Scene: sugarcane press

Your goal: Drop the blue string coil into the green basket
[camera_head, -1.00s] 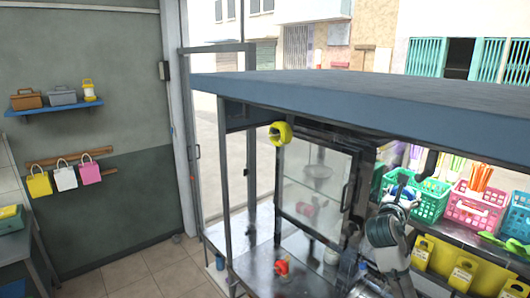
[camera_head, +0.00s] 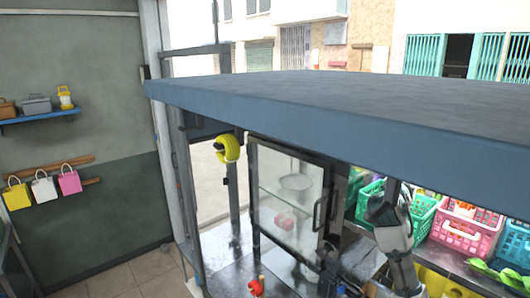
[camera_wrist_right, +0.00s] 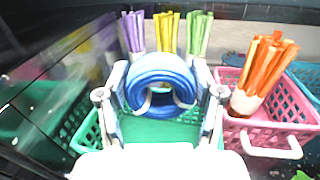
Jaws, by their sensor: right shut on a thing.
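The blue string coil (camera_wrist_right: 160,65) is a thick ring in the wrist view. My right gripper (camera_wrist_right: 162,82) is shut on it, with a finger at each side. A teal-green basket (camera_wrist_right: 135,130) shows behind and below the coil, and the coil covers part of it. I cannot tell the height of the coil above it. A second, darker green basket (camera_wrist_right: 82,130) is at the left. In the head view, the teal-green basket (camera_head: 424,209) is beside my right arm, and the darker green one (camera_head: 366,206) is left of it. The roof edge hides my right gripper there. My left gripper is not in view.
A pink basket (camera_wrist_right: 265,125) with orange sticks (camera_wrist_right: 265,70) is to the right. Purple and yellow bundles (camera_wrist_right: 167,32) stand behind the coil. A large grey roof (camera_head: 350,110) hangs over the stall, close above my right arm. A glass cabinet (camera_head: 288,200) stands left of the arm.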

